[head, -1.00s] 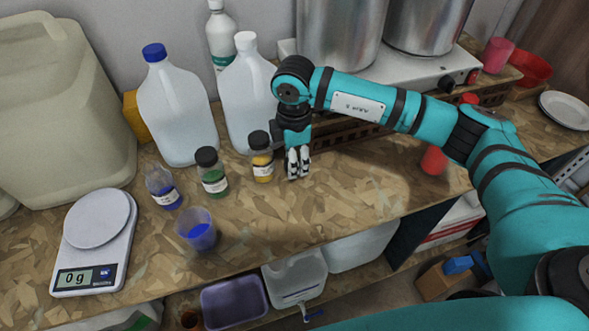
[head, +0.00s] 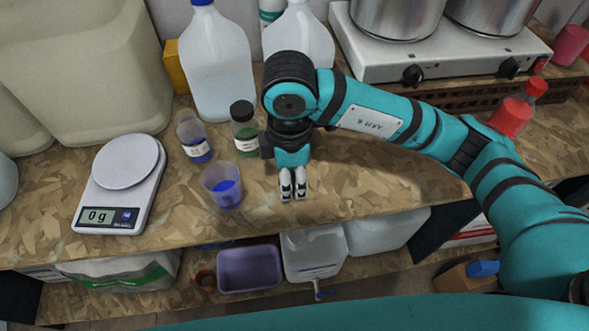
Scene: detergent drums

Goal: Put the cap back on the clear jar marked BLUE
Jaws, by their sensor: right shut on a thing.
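The clear jar (head: 193,138) with blue contents and a white label stands upright and open left of centre. Its label text is too small to read. My right gripper (head: 292,197) points down over the bench, to the right of the jar and apart from it. Its fingers are closed together on something small, taken to be the cap, which they almost wholly hide. No loose cap shows elsewhere on the bench. My left gripper is out of view.
A cup (head: 223,187) with blue contents stands between jar and gripper. A black-capped green jar (head: 244,130) is right of the clear jar. A scale (head: 122,185) reading 0 g is at left, a jug (head: 217,65) behind. Bench right of the gripper is clear.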

